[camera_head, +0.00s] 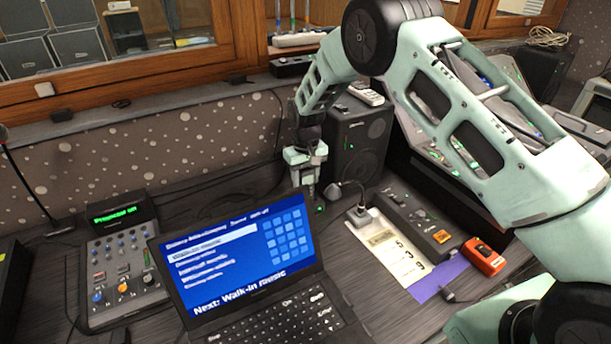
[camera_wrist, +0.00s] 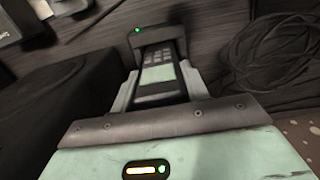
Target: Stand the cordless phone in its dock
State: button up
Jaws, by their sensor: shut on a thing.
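The cordless phone (camera_wrist: 158,76) is dark with a pale screen and a grey keypad. My gripper (camera_wrist: 156,88) is shut on it, one finger on each side. The dark dock (camera_wrist: 175,32) with a green light is at the phone's far, keypad end in the wrist view. The phone's lower end overlaps the dock there; I cannot tell whether it is seated or just above. In the head view my gripper (camera_head: 305,178) points down beside the speaker, and the dock (camera_head: 319,208) shows as a small dark shape with a green light below it, partly hidden.
A black speaker (camera_head: 358,150) stands close to the right of my gripper, with a pale handset-like object (camera_head: 366,93) on top. A laptop (camera_head: 240,258) is in front, a fader console (camera_head: 122,265) at left. A cable coil (camera_wrist: 275,50) lies near the dock.

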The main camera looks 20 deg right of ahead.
jog(key=o, duration=1.1)
jog(key=shift+f, duration=0.1)
notch_tip(320, 180, up, 12)
jog(key=shift+r+b, duration=0.1)
jog(key=shift+b, duration=1)
jog(key=s+a+r+n, duration=0.1)
jog(key=s+a+r, duration=0.2)
jog(key=s, duration=0.4)
jog(key=s+a+r+n+y, duration=0.1)
jog(key=s+a+r, duration=0.15)
jog(key=s, duration=0.45)
jog(key=s+a+r+n, duration=0.1)
jog(key=s+a+r, duration=0.25)
jog(key=s, duration=0.25)
jog(key=s+d+n, duration=0.1)
jog(key=s, duration=0.6)
jog(key=s+d+f, duration=0.1)
jog(key=s, duration=0.6)
jog(key=s+n, duration=0.1)
jog(key=s, duration=0.7)
jog(key=shift+d+f+n, duration=0.25)
jog(key=shift+d+n, duration=0.05)
jog(key=shift+d, duration=0.1)
